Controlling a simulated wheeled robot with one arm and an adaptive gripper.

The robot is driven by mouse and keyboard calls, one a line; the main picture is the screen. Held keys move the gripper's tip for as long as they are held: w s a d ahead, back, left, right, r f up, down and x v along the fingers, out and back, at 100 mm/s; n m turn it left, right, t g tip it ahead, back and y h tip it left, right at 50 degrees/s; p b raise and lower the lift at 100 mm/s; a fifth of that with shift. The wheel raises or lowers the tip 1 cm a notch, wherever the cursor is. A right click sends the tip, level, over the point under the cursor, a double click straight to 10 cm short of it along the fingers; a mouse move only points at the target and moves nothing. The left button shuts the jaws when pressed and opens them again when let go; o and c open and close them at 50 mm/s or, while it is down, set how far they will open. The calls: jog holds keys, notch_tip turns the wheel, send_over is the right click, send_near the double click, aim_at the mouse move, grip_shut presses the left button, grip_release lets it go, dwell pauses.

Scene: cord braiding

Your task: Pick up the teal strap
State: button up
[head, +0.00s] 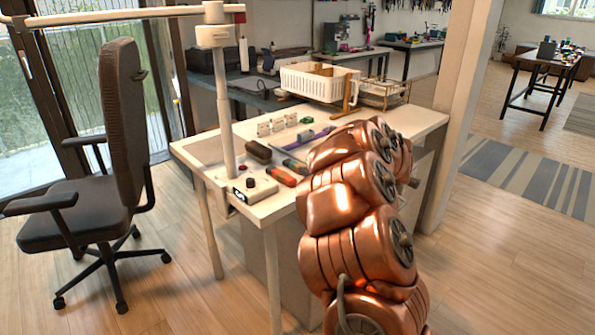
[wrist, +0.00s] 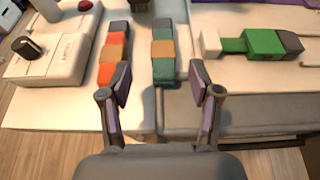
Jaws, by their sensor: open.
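The teal strap (wrist: 164,72) lies on the white table in the wrist view, pointing away from me, with an orange-tan band across its middle and a grey far end. My gripper (wrist: 160,84) is open and empty, with one finger left and one right of the strap's near end. The fingers look apart from the strap; their height above it is hard to tell.
An orange strap (wrist: 112,48) lies just left and a green one (wrist: 264,41) lies right, with a pale block (wrist: 210,41) at its end. A white control box with a black knob (wrist: 27,47) is at far left. The table's front edge is close.

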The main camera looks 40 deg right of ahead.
jog(key=shift+x, duration=3.45)
jog(key=shift+d, duration=0.2)
grip_shut()
